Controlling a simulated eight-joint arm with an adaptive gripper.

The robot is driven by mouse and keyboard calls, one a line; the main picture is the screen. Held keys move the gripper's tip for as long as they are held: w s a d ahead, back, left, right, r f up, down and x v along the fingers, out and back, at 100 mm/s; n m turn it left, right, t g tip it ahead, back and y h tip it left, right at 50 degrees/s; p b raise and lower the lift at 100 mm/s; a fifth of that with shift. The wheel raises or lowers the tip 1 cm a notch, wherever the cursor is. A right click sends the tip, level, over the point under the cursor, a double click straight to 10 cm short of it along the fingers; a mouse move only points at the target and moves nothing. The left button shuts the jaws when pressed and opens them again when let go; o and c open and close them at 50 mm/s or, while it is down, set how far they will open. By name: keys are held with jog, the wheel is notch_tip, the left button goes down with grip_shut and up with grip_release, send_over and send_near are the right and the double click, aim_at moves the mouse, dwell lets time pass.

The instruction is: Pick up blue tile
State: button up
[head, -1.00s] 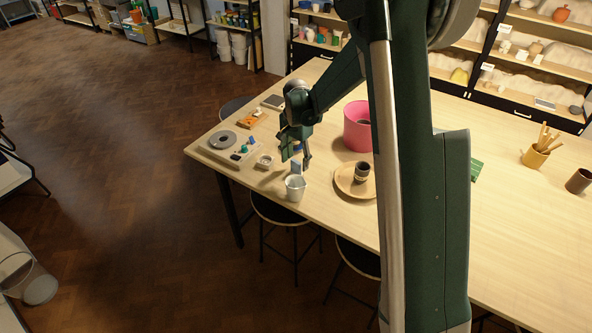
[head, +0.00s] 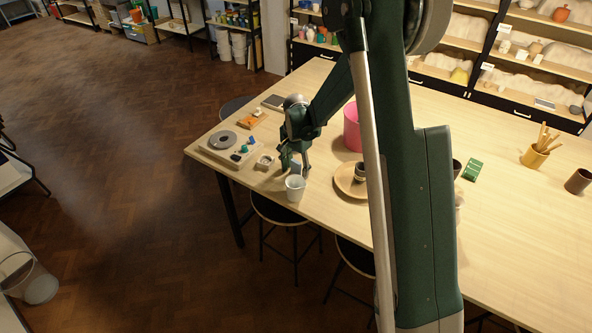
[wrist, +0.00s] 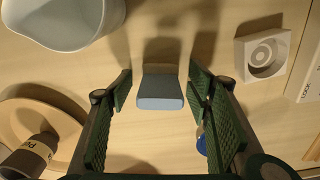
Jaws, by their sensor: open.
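The blue tile (wrist: 160,90) stands on the wooden table in the middle of the wrist view, between the two fingers of my gripper (wrist: 160,93). It is a small grey-blue block, and bare table shows between it and each finger. In the head view my gripper (head: 294,168) points down at the table, with the tile (head: 296,166) partly hidden behind its fingers. The gripper is open and nothing is held.
A white cup (head: 295,187) stands close to the gripper on the near side. A wooden plate (head: 345,184) with a dark labelled cup (head: 360,172) is to the right. A small white square dish (head: 264,162) and a wheel device (head: 222,141) are to the left. A blue item (wrist: 202,142) lies by the right finger.

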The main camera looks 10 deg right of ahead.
aim_at(296, 161)
jog(key=c, duration=1)
jog(key=shift+r, duration=5)
